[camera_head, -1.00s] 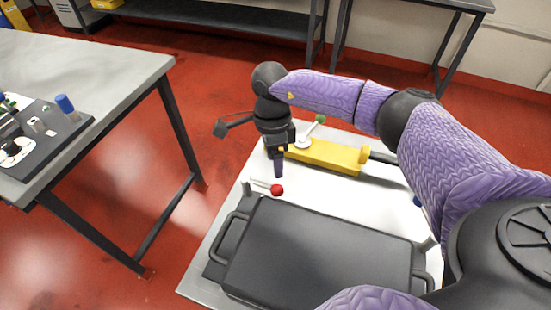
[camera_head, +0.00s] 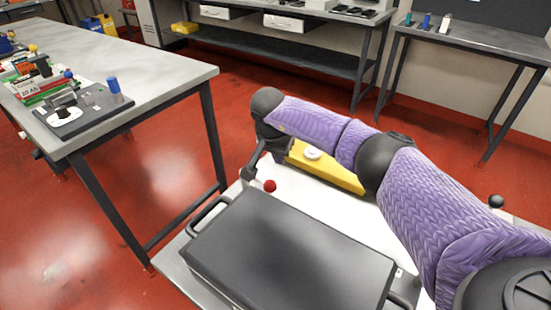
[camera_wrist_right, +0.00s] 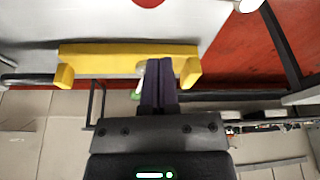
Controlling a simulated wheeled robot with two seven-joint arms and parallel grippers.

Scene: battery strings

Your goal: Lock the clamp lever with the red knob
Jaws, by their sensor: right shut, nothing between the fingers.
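The red knob (camera_head: 270,186) shows above the white top just beyond the dark case, beside my right wrist. Its lever is mostly hidden. My right gripper (camera_wrist_right: 160,65) is shut and empty; its dark fingers lie close together in the right wrist view. In the head view my wrist hides the fingertips. The yellow bar (camera_head: 330,174) lies beyond the knob, partly behind my arm; it also shows in the right wrist view (camera_wrist_right: 110,60) behind the fingers. A red rounded patch (camera_wrist_right: 148,2) at that view's top edge may be the knob. My left gripper is out of view.
A dark lidded case (camera_head: 290,250) with side handles fills the near part of the white top. A grey table (camera_head: 165,68) with battery parts stands at left. Red floor (camera_head: 165,195) lies between them. Benches stand at the back.

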